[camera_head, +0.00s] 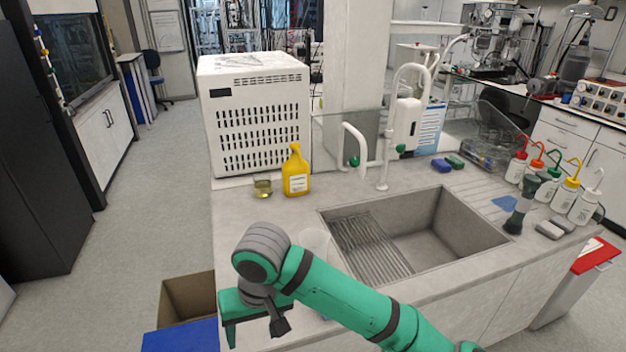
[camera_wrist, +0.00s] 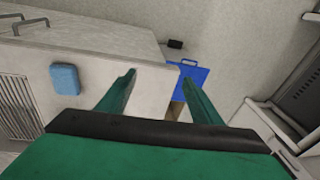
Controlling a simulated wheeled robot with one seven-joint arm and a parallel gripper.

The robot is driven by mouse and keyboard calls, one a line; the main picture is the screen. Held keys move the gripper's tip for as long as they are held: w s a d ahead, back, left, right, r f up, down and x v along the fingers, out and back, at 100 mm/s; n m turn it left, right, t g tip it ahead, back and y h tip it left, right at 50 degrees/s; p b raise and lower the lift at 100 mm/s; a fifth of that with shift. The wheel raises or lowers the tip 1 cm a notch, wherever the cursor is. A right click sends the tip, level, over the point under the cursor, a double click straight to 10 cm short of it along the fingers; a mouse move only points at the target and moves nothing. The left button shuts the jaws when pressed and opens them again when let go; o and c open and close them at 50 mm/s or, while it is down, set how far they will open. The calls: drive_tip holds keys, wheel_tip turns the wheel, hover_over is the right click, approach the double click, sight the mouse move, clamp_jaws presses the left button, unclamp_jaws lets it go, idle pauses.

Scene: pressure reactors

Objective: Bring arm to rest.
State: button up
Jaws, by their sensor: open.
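My green arm reaches in from the bottom right of the head view and bends at a grey joint over the counter's front left corner. My gripper (camera_wrist: 160,85) shows in the wrist view with its two green fingers spread apart and nothing between them. In the head view the gripper end (camera_head: 255,315) hangs at the counter's left edge, partly hidden by the arm. The fingers point down past the counter edge toward the floor.
The counter (camera_head: 300,215) holds a sink (camera_head: 440,235), a yellow bottle (camera_head: 297,172), a small glass (camera_head: 263,187) and several wash bottles (camera_head: 552,190). The aisle at left is clear.

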drive_tip(key=w+a+r+m+t+y, duration=0.2)
drive_tip(key=a+r+t+y, duration=0.15)
drive_tip(key=a+y, duration=0.4)
drive_tip(key=w+a+r+m+t+y, duration=0.2)
drive_tip(key=a+t+y, duration=0.25)
drive_tip(key=a, duration=0.65)
drive_tip(key=s+d+f+m+t+h, duration=0.4)
drive_tip(key=s+d+f+h, duration=0.1)
drive_tip(key=d+f, duration=0.3)
drive_tip(key=s+d+f+m+t+h, duration=0.3)
drive_tip(key=s+d+f+t+h, duration=0.15)
drive_tip(key=d+f, duration=0.4)
drive_tip(key=s+d+f+n+h, duration=0.1)
drive_tip(key=s+d+n, duration=0.1)
drive_tip(key=s+d, duration=0.2)
drive_tip(key=s+d+f+n+g+h, duration=0.1)
drive_tip(key=s+d, duration=0.4)
drive_tip(key=s, duration=0.6)
drive_tip(key=s+d+f+n+h, duration=0.1)
drive_tip(key=s+d+n+h, duration=0.1)
drive_tip(key=s+d, duration=0.3)
drive_tip(key=s+n, duration=0.1)
drive_tip(key=s, duration=0.1)
drive_tip(key=shift+s+f+g+h, duration=0.25)
drive_tip(key=shift+s+g+h, duration=0.05)
drive_tip(key=shift+g+h, duration=0.05)
